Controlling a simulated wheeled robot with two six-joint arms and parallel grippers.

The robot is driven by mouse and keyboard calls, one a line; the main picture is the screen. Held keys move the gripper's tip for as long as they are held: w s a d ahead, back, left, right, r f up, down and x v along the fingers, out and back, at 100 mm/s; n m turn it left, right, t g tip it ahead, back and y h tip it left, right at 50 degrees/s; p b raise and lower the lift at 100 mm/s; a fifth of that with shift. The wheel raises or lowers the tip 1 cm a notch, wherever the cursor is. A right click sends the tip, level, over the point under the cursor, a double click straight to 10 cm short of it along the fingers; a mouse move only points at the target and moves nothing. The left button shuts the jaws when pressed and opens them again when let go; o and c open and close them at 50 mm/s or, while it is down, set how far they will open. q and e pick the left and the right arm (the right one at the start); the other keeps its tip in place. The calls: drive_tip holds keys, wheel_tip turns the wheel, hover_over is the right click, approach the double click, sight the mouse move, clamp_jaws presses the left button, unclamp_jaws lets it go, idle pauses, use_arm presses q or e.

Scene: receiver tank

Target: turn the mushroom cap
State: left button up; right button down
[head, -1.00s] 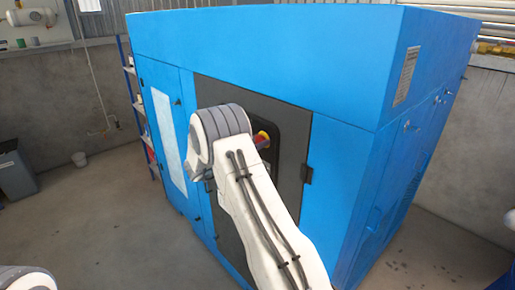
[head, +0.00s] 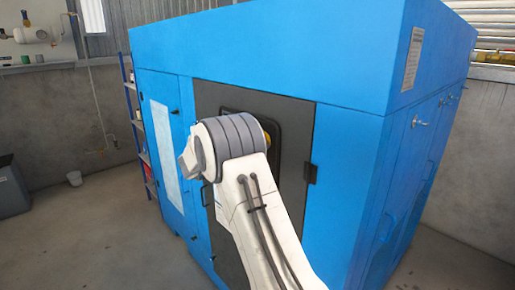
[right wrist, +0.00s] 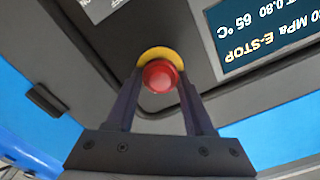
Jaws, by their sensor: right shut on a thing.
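The red mushroom cap (right wrist: 160,76) sits on a yellow collar (right wrist: 163,54) on the dark panel, in the right wrist view. My right gripper (right wrist: 159,82) is shut on the cap, one finger on each side of it. In the head view a bit of yellow (head: 267,141) shows at the panel, while my right arm hides the red cap and the gripper. My left gripper is in neither current view.
The panel is on the grey door (head: 305,130) of a large blue cabinet (head: 270,50). A display (right wrist: 265,35) beside the cap reads E-STOP and 65 °C, upside down. A door latch (head: 310,173) is right of my arm. Grey floor lies around the cabinet.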

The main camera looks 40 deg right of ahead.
drive_tip(key=shift+r, duration=0.1)
idle(0.3)
drive_tip(key=shift+c, duration=1.3)
unclamp_jaws()
drive_tip(key=a+b, duration=0.3)
drive_tip(key=a, duration=0.7)
drive_tip(key=shift+s+a, duration=0.2)
drive_tip(key=shift+s, duration=0.2)
